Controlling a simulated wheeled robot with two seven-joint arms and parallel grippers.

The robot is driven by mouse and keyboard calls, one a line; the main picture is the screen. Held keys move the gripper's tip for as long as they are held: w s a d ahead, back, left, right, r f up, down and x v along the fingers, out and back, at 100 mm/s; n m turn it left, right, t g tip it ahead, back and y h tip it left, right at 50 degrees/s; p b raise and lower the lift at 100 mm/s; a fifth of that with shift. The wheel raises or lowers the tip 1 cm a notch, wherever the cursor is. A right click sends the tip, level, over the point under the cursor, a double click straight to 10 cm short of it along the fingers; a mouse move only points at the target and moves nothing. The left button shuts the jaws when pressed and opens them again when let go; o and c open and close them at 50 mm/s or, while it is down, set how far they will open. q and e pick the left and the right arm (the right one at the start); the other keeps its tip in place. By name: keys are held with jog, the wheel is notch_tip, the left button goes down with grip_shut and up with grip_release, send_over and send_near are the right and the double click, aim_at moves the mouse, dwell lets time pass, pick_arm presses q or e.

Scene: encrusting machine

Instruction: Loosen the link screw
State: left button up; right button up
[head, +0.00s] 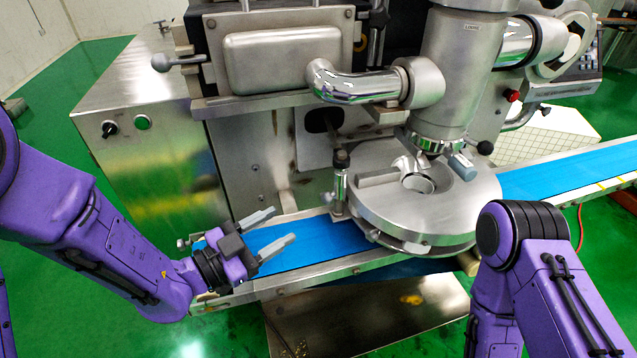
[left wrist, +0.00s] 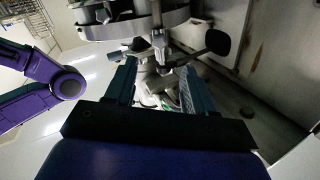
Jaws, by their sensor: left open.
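My left gripper (head: 283,226) is open and empty, its two grey fingers apart over the left part of the blue belt and pointing right. To its right stands an upright metal screw post with a dark top (head: 341,178), beside the round metal plate; I take it to be the link screw, though I cannot be sure. A gap separates the fingertips from the post.
The round steel plate (head: 400,215) and the vertical cylinder (head: 450,85) above it stand right of the post. The blue belt (head: 315,243) runs beneath, bordered by metal rails. The steel cabinet (head: 140,115) stands behind my left arm. Green floor is open at the lower left.

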aim_at(323, 200)
pick_arm(q)
jog(key=p+x, duration=0.3)
jog(key=x, duration=0.7)
jog(key=shift+r, duration=0.15)
jog(key=shift+w+d, duration=0.1)
jog(key=shift+d, duration=0.15)
grip_shut()
